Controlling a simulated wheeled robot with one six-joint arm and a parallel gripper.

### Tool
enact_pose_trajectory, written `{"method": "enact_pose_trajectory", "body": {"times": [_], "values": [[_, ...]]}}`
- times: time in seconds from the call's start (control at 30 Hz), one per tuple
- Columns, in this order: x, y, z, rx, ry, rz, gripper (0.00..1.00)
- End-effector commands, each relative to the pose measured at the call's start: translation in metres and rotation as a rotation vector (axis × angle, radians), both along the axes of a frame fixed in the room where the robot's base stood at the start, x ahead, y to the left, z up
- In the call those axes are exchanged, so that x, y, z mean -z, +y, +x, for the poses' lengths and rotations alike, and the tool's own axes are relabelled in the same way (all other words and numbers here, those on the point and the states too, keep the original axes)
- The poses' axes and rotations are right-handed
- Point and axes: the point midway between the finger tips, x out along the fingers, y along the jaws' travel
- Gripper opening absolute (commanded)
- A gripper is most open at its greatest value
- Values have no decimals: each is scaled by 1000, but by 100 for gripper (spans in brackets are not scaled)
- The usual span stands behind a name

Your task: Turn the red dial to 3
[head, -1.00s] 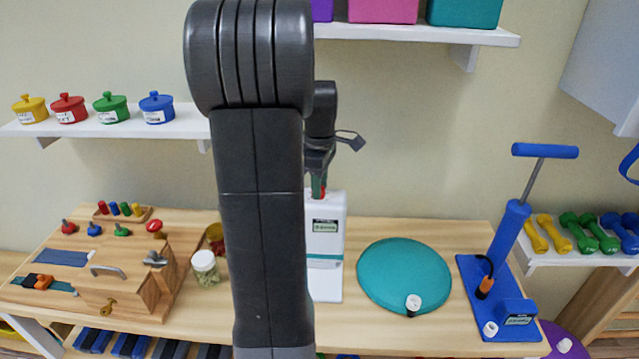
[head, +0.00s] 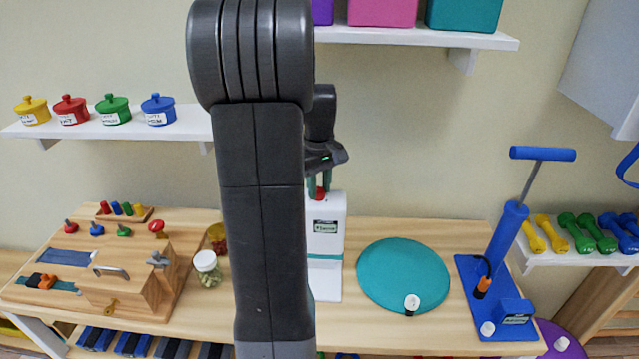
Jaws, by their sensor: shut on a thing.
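The red dial (head: 320,193) sits on top of an upright white unit (head: 328,262) with a green-edged label, at the back middle of the wooden table. My gripper (head: 321,186) points down at it from above, its green fingers on either side of the red top. It is shut on the dial. Only a small part of the dial shows, and no number or mark on it can be read. My own arm hides the left side of the white unit.
A teal disc (head: 390,272) lies right of the unit, with a blue pump (head: 498,265) beyond it. A lidded jar (head: 207,268) and a wooden activity board (head: 65,260) stand left. A shelf with pots (head: 180,122) hangs above.

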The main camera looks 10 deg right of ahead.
Motion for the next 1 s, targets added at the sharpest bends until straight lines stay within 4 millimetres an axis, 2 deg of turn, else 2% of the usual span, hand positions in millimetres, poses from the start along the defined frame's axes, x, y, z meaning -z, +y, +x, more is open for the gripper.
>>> {"method": "enact_pose_trajectory", "body": {"times": [1.0], "values": [[-2, 3, 1, 962, -2, -1, 7]]}}
